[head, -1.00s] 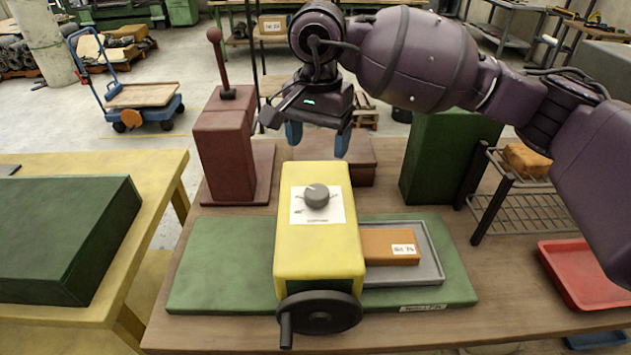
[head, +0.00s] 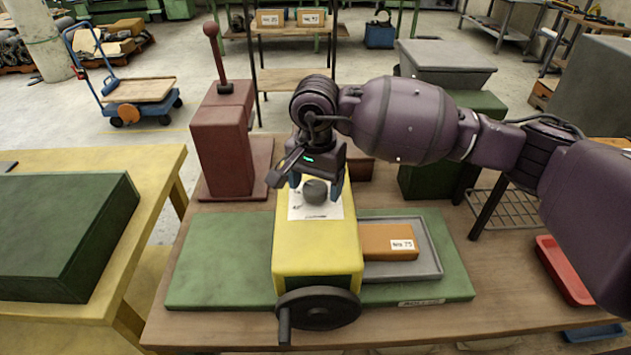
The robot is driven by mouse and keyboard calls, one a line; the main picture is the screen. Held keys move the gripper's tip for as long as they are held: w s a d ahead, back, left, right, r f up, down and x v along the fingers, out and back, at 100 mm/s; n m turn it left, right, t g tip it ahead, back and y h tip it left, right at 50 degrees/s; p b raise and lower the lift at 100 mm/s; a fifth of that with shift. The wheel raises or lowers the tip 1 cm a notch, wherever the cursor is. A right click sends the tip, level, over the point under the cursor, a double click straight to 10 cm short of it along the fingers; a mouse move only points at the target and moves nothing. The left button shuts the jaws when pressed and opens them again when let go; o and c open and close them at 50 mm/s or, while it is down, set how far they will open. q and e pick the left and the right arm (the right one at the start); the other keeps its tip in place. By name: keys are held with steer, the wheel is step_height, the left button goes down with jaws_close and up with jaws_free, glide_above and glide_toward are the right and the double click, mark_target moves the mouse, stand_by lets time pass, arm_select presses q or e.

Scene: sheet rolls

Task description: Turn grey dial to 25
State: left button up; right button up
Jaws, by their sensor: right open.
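The grey dial (head: 315,192) sits on a white label sheet (head: 318,212) on top of the yellow machine (head: 316,250). The scale marks are too small and partly hidden, so I cannot read the dial's setting. My right gripper (head: 316,190) points down over the dial, its blue-grey fingers open on the dial's left and right sides. I cannot tell whether the fingers touch it. A black handwheel (head: 318,308) is on the machine's front. My left gripper is not in view.
The machine stands on a green base (head: 215,265). A grey tray (head: 432,262) with an orange-brown box (head: 385,241) lies to its right. A dark red press with a lever (head: 222,135) stands behind left. A red tray (head: 562,262) is at the right.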

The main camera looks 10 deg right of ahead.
steer(key=c, duration=0.9)
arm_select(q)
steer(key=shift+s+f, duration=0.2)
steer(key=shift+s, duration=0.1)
arm_select(e)
steer(key=shift+c, duration=0.2)
